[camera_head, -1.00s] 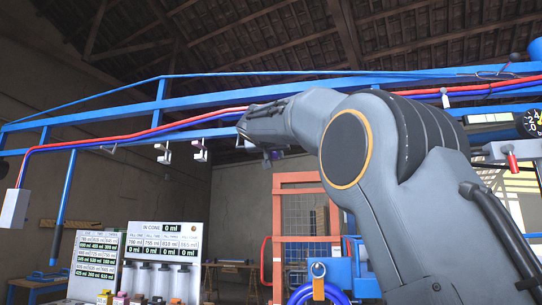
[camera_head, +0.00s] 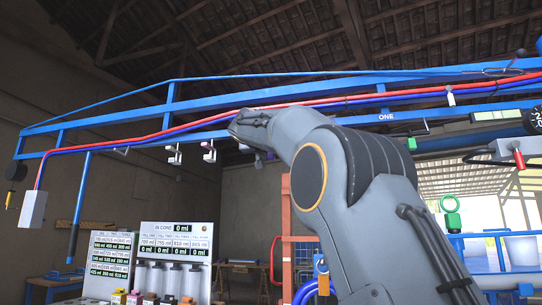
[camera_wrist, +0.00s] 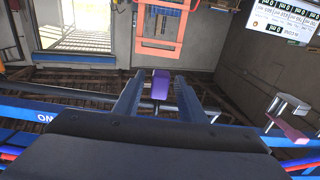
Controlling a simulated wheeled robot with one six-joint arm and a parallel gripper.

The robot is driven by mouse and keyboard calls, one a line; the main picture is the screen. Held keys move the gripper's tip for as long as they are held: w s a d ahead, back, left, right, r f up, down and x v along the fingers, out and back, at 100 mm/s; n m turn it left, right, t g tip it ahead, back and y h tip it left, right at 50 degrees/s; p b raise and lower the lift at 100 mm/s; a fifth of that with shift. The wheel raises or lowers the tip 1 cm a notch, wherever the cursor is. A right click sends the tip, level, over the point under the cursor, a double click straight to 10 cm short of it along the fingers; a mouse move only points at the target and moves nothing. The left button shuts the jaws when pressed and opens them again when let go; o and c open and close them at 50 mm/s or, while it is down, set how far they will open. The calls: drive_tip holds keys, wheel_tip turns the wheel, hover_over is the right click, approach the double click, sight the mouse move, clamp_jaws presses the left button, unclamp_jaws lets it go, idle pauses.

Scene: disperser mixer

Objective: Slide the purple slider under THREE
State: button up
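A purple slider (camera_wrist: 161,84) shows in the wrist view between the two fingers of my gripper (camera_wrist: 160,96). The fingers stand apart on either side of it, and I cannot tell whether either touches it. In the head view my gripper (camera_head: 250,128) is up at the blue overhead rail (camera_head: 330,97), and the arm hides most of what is there. The label ONE (camera_head: 386,116) is on the rail to the right. The label THREE is not readable in either view.
Red and blue hoses run along the rail. A white display panel (camera_head: 175,245) stands lower left. An orange frame (camera_wrist: 163,25) shows in the wrist view.

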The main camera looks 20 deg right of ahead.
drive_tip(key=b+v, duration=0.4)
drive_tip(key=v, duration=0.4)
drive_tip(key=shift+d, duration=0.1)
idle(0.6)
